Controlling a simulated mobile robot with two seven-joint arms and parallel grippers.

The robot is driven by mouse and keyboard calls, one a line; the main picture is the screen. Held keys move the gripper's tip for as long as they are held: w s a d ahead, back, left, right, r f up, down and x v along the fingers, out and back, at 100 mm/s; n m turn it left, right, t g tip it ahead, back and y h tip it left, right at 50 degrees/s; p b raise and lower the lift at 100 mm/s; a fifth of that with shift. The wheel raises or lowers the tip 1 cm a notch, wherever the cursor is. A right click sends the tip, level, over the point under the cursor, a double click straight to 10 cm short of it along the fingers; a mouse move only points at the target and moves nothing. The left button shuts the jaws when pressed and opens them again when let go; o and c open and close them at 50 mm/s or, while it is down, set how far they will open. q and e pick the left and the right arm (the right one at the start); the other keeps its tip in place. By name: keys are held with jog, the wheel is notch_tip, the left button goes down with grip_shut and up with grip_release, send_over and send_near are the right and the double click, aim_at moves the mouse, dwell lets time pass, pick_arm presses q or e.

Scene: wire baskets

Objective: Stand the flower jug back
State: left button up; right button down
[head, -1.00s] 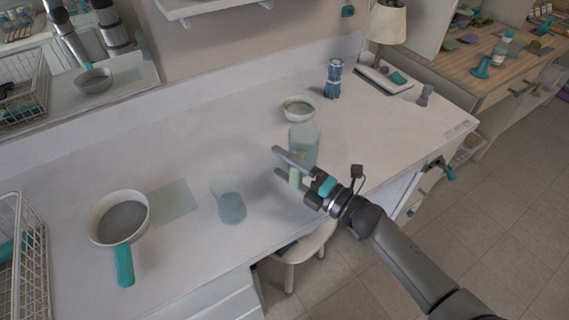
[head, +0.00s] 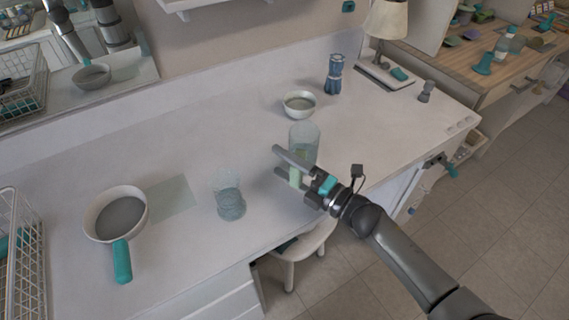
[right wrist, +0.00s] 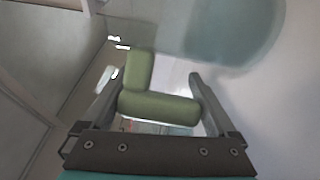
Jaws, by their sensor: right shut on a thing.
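The jug (head: 305,138) is clear bluish glass with a pale green handle (head: 296,174). It looks upright at the front part of the white counter; I cannot tell whether its base touches the top. My right gripper (head: 284,165) comes from the lower right and is shut on the handle. In the right wrist view the green, angled handle (right wrist: 160,107) lies between the two fingers, and the blurred glass body (right wrist: 225,35) shows beyond. No flowers can be made out in the jug. My left gripper is not in view.
A glass vessel (head: 230,203) stands left of the jug, beside a pale translucent square (head: 174,198) and a teal-handled pan (head: 122,262). A bowl (head: 299,94), a blue pot (head: 334,75) and a lamp (head: 387,20) stand behind. A wire basket (head: 38,260) is far left. A stool (head: 300,248) is below.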

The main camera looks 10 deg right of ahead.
jog(key=shift+f+b, duration=0.6)
jog(key=shift+b, duration=0.05)
dwell(0.8)
jog(key=shift+c, duration=0.3)
grip_release()
jog(key=shift+o, duration=0.3)
jog(key=shift+s+d, duration=0.1)
jog(key=shift+p+v, duration=0.5)
jog(key=shift+v, duration=3.6)
